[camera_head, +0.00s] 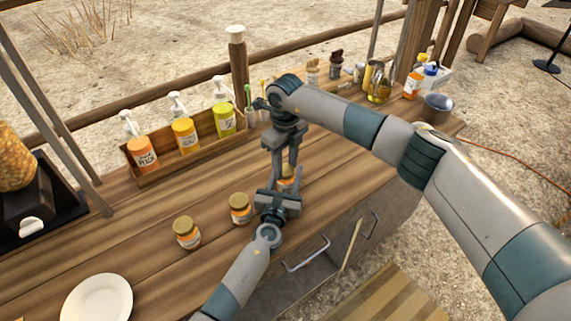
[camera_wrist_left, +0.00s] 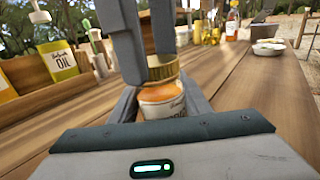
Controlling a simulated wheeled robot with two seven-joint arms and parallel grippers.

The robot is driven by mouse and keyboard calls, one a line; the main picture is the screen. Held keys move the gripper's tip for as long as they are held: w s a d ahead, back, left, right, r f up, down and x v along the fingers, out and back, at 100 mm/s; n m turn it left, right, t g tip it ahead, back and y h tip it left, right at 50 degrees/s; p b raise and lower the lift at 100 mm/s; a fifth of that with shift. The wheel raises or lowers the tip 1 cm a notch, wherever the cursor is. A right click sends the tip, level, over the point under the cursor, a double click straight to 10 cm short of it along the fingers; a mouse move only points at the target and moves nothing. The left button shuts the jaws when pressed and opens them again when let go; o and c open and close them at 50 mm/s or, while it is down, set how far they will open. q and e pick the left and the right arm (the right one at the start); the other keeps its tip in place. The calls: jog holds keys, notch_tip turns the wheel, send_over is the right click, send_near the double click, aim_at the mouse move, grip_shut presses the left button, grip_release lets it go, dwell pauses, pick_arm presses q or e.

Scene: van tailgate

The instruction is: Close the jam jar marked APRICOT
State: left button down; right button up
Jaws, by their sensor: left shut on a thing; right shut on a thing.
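An orange jam jar (camera_head: 287,184) stands at the front part of the wooden counter, mostly hidden by my grippers in the head view. In the left wrist view the jar (camera_wrist_left: 163,102) looks upright, with a white label that is partly covered and not readable. My left gripper (camera_head: 284,187) is shut around the jar body from the front. A gold lid (camera_wrist_left: 162,68) is at the jar's mouth, and my right gripper (camera_head: 288,168) is shut on it from above. I cannot tell whether the lid is seated or threaded.
Two other lidded jars, one (camera_head: 240,208) close by and one (camera_head: 187,233) further left, stand on the counter. A wooden tray (camera_head: 160,171) of pump bottles is behind them. A white plate (camera_head: 97,299) lies at the front left. Bottles and a bowl (camera_head: 437,108) stand at the far right.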

jog(key=o, duration=1.3)
jog(key=shift+c, duration=0.2)
jog(key=shift+r, duration=0.15)
notch_tip(320, 180, up, 12)
pick_arm(q)
jog(key=c, duration=0.9)
grip_release()
jog(key=shift+s, duration=0.15)
